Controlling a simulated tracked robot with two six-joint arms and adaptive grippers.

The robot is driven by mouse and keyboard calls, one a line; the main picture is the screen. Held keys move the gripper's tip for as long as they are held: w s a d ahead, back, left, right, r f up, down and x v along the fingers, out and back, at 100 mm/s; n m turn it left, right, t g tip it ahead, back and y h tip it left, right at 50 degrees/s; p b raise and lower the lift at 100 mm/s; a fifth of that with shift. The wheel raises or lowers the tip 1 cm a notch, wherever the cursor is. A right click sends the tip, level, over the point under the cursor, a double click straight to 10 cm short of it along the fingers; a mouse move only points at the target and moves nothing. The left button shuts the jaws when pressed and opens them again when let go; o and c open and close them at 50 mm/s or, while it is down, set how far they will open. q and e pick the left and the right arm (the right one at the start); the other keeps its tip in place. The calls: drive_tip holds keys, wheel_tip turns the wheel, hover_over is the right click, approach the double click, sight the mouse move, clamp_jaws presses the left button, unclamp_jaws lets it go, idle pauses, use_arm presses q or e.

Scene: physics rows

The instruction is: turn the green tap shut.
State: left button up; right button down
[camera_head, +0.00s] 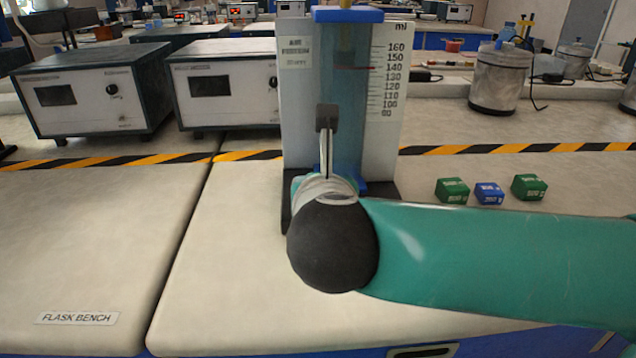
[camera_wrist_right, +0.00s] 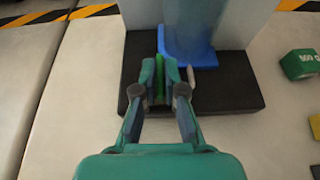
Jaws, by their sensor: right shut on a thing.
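The green tap (camera_wrist_right: 160,76) shows as a narrow green strip between the fingers of my right gripper (camera_wrist_right: 166,74) in the right wrist view. The fingers are shut on it, just above the dark base and beside the blue foot (camera_wrist_right: 190,55) of the column. In the head view my right wrist and forearm hide the tap and the fingertips. The clear, blue-tinted column (camera_head: 350,100) stands upright before a white board with a millilitre scale (camera_head: 391,80). A thin red line lies by the 140 mark. I cannot tell the tap's angle. My left gripper is out of view.
Two green blocks (camera_head: 452,190) (camera_head: 529,187) and a blue block (camera_head: 488,194) lie right of the column. Two instrument boxes (camera_head: 92,95) (camera_head: 222,90) stand at the left. A metal pot (camera_head: 498,80) stands at the back right. The front left bench (camera_head: 90,240) is clear.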

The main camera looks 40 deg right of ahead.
drive_tip(key=c, duration=1.3)
unclamp_jaws()
drive_tip(key=shift+a+f, duration=0.1)
drive_tip(key=shift+f, duration=0.05)
drive_tip(key=shift+o, duration=0.2)
drive_tip(key=v, duration=0.7)
drive_tip(key=shift+s, duration=0.25)
drive_tip(key=shift+a, duration=0.1)
